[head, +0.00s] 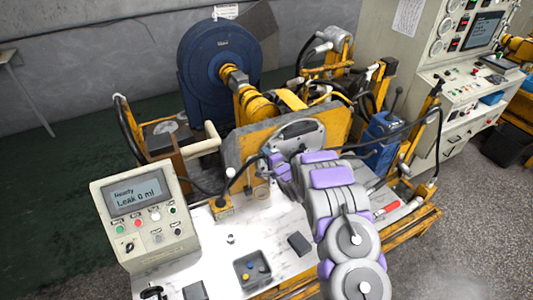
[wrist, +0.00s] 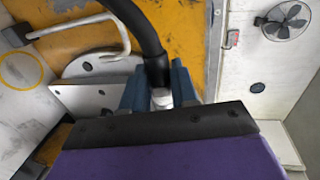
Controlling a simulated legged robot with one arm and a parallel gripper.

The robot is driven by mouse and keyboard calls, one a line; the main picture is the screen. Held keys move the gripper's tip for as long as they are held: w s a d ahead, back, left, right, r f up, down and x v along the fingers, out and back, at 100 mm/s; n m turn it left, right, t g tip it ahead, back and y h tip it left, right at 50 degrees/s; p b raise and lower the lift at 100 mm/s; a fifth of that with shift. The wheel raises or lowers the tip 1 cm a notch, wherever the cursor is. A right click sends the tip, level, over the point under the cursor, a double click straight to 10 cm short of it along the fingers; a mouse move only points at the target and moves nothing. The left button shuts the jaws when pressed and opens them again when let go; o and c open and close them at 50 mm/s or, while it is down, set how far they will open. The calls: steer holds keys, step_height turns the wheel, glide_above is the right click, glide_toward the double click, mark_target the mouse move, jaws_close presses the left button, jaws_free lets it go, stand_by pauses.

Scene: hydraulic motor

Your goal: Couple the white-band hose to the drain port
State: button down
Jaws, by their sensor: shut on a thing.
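A white band (wrist: 162,98) shows between the fingers. The hose bends up and left out of the wrist view. The grey round motor face (head: 303,132) is just behind my gripper, partly covered by my arm. I cannot make out the drain port, nor whether the hose end touches anything.
A control box (head: 145,213) reading "Leak 0 ml" stands at the left of the white bench (head: 215,265). A dark tray (head: 252,269) with small coloured parts lies at the front. A blue container (head: 384,140) and a red-handled tool (head: 386,209) are at the right.

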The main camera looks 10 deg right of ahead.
step_height(320, 180, down, 14)
steer(key=b, duration=0.1)
steer(key=shift+b, duration=0.3)
stand_by(1.1)
steer(key=w+d+b, duration=0.2)
steer(key=d, duration=0.5)
steer(key=shift+w+d, duration=0.2)
steer(key=shift+d, duration=0.1)
stand_by(0.6)
steer(key=shift+w+d+b, duration=0.25)
steer(key=shift+d+b, duration=0.4)
steer(key=shift+d, duration=0.25)
stand_by(1.0)
steer(key=c, duration=0.8)
jaws_free()
steer(key=shift+a, duration=0.1)
steer(key=shift+s, duration=0.1)
steer(key=shift+c, duration=0.2)
steer(key=p+v, duration=0.2)
steer(key=v, duration=0.4)
steer(key=shift+s, duration=0.35)
